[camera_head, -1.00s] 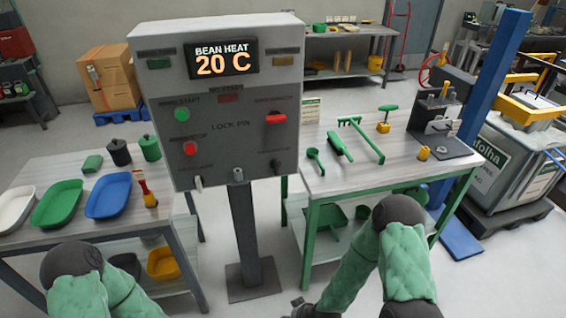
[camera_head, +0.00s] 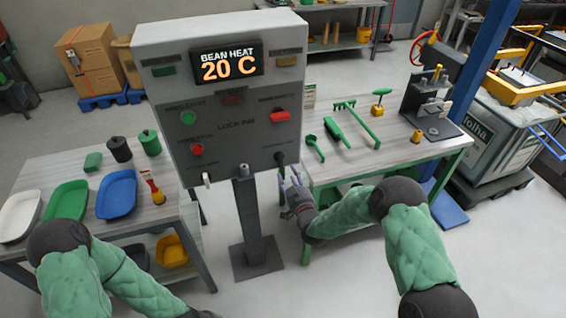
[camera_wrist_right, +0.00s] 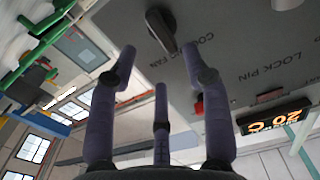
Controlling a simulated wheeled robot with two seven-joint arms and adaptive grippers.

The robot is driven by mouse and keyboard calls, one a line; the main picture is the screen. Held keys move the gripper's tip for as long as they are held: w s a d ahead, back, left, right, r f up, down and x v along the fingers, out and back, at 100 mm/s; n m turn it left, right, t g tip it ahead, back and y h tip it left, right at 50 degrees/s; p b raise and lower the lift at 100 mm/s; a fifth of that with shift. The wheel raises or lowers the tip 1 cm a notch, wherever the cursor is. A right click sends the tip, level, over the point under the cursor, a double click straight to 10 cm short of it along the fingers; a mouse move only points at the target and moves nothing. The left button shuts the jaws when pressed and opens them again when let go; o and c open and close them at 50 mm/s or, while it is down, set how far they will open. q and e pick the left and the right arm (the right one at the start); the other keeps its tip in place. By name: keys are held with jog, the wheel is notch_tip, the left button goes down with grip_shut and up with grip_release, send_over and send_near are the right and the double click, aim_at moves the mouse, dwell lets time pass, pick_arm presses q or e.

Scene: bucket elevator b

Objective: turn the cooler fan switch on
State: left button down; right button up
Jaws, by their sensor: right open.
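The cooler fan switch is a black rotary knob (camera_head: 280,158) low on the right of the grey control panel (camera_head: 222,120). My right gripper (camera_head: 288,182) is open and empty, just below the panel's lower right corner in the head view. Its fingers (camera_wrist_right: 158,62) point at the panel, with the knob beyond and between the two upper tips, apparently apart from it. My left arm reaches the bottom edge; only a dark bit of its gripper (camera_head: 203,314) shows.
The right table (camera_head: 385,165) holds green tools and a black stand, close beside my right arm. The left table (camera_head: 140,222) holds trays and canisters. The panel's post (camera_head: 255,215) stands between them. A red switch (camera_head: 280,116) sits above the knob.

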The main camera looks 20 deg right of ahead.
aim_at(280, 159)
jog(key=w, duration=0.7)
jog(key=shift+w+a+b, duration=0.1)
jog(key=shift+w+b, duration=0.2)
grip_shut()
